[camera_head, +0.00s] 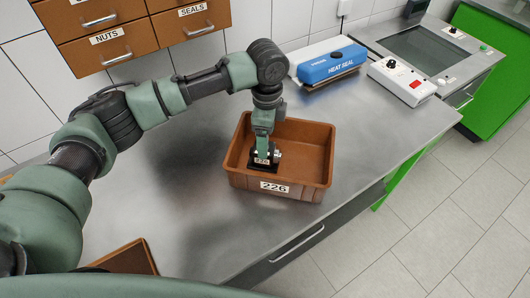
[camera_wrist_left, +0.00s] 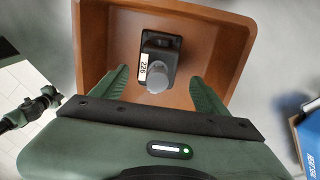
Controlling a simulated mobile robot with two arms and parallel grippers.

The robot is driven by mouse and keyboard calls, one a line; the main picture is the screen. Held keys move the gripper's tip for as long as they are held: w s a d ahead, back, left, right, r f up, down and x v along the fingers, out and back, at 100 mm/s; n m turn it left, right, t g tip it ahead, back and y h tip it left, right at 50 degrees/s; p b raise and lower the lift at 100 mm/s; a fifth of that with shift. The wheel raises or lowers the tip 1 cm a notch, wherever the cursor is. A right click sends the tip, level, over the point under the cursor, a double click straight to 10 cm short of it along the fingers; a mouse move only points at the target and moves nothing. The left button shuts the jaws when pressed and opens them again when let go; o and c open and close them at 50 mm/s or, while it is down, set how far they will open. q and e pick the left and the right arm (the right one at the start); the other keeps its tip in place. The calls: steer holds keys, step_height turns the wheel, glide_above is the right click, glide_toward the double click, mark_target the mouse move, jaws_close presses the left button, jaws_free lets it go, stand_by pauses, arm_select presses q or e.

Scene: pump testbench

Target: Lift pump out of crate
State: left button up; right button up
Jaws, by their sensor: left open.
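The brown crate (camera_head: 313,170) labelled 226 stands on the grey metal bench. The pump (camera_head: 263,164), a black block with a metal knob and a 226 label, sits inside it, left of the middle. In the left wrist view the pump (camera_wrist_left: 160,60) lies within the crate (camera_wrist_left: 230,45), ahead of the fingers. My left gripper (camera_head: 267,140) points down into the crate over the pump and partly hides it. In the left wrist view the left gripper (camera_wrist_left: 160,95) is open, with its fingers spread wide and nothing visibly held. My right gripper is not in view.
A blue heat sealer (camera_head: 332,62) and a white control box (camera_head: 402,80) stand behind and right of the crate. Labelled drawers (camera_head: 135,30) hang at the back left. Another brown container (camera_head: 130,258) is at the front left. The bench (camera_head: 190,200) left of the crate is clear.

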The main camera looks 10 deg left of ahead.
mark_target(271, 165)
arm_select(q)
steer(key=f, duration=0.2)
steer(key=f+p, duration=0.1)
steer(key=shift+s+a+f, duration=0.25)
steer(key=shift+f, duration=0.45)
jaws_close()
steer(key=shift+w+r, duration=0.15)
